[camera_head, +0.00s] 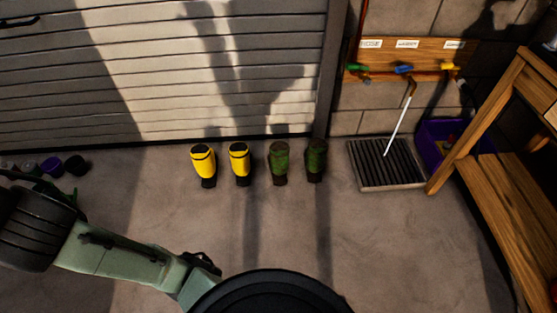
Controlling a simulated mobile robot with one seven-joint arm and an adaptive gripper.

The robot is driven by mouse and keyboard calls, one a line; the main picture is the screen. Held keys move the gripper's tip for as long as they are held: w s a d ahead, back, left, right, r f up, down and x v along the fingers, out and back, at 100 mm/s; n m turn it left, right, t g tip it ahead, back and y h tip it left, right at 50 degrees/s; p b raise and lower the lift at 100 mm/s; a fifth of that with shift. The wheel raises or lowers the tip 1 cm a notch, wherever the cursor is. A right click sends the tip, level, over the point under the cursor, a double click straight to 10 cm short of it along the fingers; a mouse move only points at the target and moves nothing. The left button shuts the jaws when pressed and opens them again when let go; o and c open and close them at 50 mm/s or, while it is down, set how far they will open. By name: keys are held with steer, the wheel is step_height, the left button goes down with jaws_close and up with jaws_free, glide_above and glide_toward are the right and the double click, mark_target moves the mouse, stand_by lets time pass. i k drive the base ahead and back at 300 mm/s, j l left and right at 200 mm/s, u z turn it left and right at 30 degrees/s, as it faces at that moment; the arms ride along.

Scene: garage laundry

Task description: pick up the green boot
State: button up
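Two dark green boots stand side by side on the concrete floor before the garage door. The left green boot (279,163) is slightly apart from the right green boot (315,160), which is close to the door's right post. Both look upright, with dark feet toward me. My arm reaches from the bottom centre to the left edge, well away from the boots. I cannot make out my gripper's fingers in this view. Nothing touches the green boots.
A yellow boot (203,165) and another yellow boot (239,163) stand left of the green pair. A floor grate (386,175), purple crate (432,146) and wooden bench (520,205) are right. Small pots (52,166) sit far left. Floor before the boots is clear.

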mark_target(277, 158)
steer(key=i+l+u, duration=0.35)
steer(key=i+l, duration=0.15)
steer(key=i+l+u, duration=0.4)
steer(key=l, duration=0.25)
steer(key=i+l+u, duration=0.2)
steer(key=l, duration=0.15)
steer(key=i+l+u, duration=0.15)
steer(key=l, duration=0.25)
